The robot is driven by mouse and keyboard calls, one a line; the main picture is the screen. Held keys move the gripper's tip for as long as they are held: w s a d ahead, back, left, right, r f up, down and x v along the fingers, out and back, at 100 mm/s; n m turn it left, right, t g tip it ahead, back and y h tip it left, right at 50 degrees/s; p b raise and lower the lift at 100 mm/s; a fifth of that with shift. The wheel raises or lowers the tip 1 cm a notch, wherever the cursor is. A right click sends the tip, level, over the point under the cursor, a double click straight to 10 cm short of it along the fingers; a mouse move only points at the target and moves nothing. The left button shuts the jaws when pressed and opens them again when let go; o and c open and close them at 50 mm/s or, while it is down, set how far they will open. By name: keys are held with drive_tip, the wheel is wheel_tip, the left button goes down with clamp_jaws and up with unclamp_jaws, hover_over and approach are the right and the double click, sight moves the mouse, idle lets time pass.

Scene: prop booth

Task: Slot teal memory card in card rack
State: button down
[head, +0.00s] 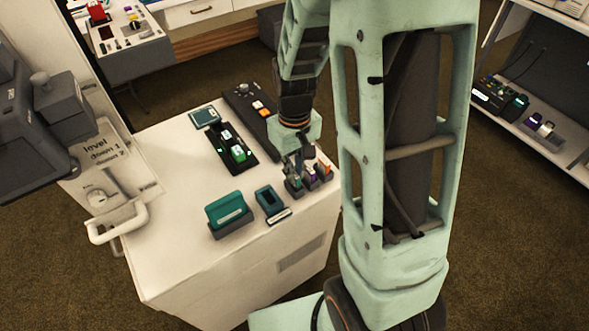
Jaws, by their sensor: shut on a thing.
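My gripper (294,178) points down over the right part of the white cabinet top. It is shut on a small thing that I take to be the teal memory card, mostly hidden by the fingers. The card rack (314,184) is a low dark holder directly by the fingertips, with purple and orange-red cards standing in it to the right of my gripper. The fingertips are at the rack's left end. I cannot tell whether the held card is inside a slot or just above it.
A teal block in a dark stand (229,212) and a teal-framed holder (270,202) stand at the front. A black tray with green pieces (232,148), a dark button panel (252,112) and a teal-screened device (205,117) lie behind. The front left top is clear.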

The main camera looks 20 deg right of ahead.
drive_tip(key=shift+f, duration=0.15)
drive_tip(key=shift+f+b, duration=0.5)
drive_tip(key=shift+b, duration=0.05)
drive_tip(key=c, duration=1.9)
unclamp_jaws()
drive_tip(key=shift+r, duration=0.1)
drive_tip(key=shift+r+p, duration=2.8)
drive_tip(key=shift+r, duration=0.7)
